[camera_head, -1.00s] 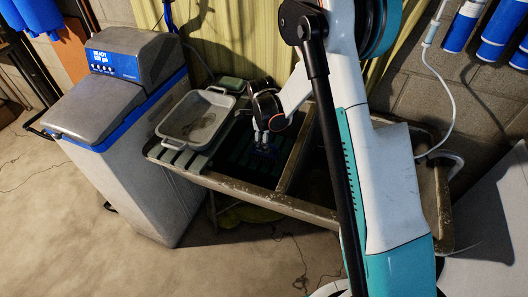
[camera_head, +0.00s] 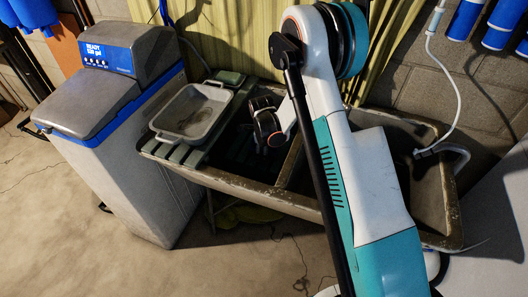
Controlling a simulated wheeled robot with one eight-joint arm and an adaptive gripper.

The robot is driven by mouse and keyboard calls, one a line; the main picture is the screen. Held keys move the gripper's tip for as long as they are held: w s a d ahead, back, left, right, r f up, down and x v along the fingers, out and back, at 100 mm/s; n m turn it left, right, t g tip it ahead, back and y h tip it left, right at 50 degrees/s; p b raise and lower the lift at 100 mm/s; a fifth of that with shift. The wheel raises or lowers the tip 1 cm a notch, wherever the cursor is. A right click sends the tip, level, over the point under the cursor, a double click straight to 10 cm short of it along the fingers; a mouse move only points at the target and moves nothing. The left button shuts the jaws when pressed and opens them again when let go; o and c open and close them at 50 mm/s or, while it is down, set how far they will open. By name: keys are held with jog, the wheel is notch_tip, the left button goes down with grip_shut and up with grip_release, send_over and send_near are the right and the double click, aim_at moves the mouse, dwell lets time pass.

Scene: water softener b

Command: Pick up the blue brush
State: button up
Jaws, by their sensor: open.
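I cannot make out the blue brush; the dark sink basin (camera_head: 232,150) under my gripper is in deep shadow. My gripper (camera_head: 264,138) is over the left basin of the worn double sink (camera_head: 250,196), near its divider.
A grey tray (camera_head: 166,137) sits on green slats (camera_head: 171,160) at the sink's left end. A grey water softener (camera_head: 125,150) stands to the left. A small green block (camera_head: 228,77) lies on the back rim.

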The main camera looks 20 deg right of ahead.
jog(key=shift+r, duration=0.1)
jog(key=c, duration=1.3)
jog(key=shift+r, duration=0.15)
notch_tip(320, 180, up, 20)
jog(key=p, duration=0.6)
